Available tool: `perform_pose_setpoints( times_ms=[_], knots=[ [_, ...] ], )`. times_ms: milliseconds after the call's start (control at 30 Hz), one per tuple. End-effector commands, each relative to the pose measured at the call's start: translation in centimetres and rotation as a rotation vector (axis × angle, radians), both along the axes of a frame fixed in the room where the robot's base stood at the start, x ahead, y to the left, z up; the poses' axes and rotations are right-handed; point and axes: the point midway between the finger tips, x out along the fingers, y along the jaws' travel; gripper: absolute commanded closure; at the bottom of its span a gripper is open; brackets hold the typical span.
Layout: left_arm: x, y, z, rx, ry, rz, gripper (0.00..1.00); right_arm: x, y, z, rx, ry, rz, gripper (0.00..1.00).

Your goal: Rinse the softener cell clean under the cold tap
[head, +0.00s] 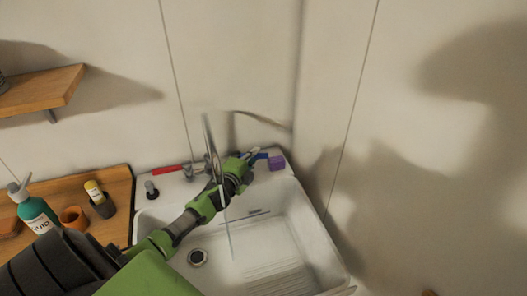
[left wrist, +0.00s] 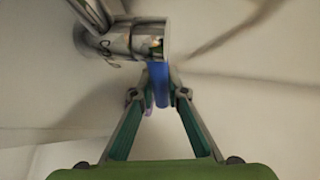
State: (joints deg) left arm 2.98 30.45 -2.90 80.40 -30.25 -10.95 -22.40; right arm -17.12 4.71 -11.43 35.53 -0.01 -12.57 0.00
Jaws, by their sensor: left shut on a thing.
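The sink tap has a tall curved chrome spout (head: 207,140), a red handle (head: 164,169) on the left and a blue cold handle (left wrist: 159,84) on the right. My left gripper (head: 251,157) reaches across the sink and is shut on the blue handle; in the left wrist view its fingers (left wrist: 159,97) lie on both sides of it. A thin pale stream (head: 229,236) runs down into the white sink (head: 312,236). A small purple block (head: 276,163) sits on the sink's back rim, right of the gripper. I cannot tell whether it is the softener cell. My right gripper is out of view.
A wooden counter (head: 117,186) on the left holds a green pump bottle (head: 36,211), an orange-brown cup (head: 73,217) and a yellow-and-dark bottle (head: 99,200). A black knob (head: 151,189) stands on the sink rim. Walls close in behind and right; a wooden shelf (head: 40,89) juts out upper left.

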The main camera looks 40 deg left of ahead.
Motion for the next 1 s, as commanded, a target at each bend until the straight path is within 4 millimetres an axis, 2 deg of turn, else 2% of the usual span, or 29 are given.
perform_pose_setpoints(
  times_ms=[100, 400, 967, 1000],
  knots=[
    [-0.9, 0.5, 0.0, 0.005, 0.004, -0.071, 1.00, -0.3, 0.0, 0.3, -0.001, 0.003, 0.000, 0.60],
    [-1.6, 0.0, -0.1, 0.002, 0.001, -0.206, 1.00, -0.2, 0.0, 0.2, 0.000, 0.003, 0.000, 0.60],
    [-1.8, -0.2, 0.0, -0.001, -0.001, -0.240, 1.00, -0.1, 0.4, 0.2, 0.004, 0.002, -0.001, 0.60],
    [-1.8, -0.2, -0.1, -0.001, -0.001, -0.240, 0.79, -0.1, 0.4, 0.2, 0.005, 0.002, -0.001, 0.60]
  ],
)
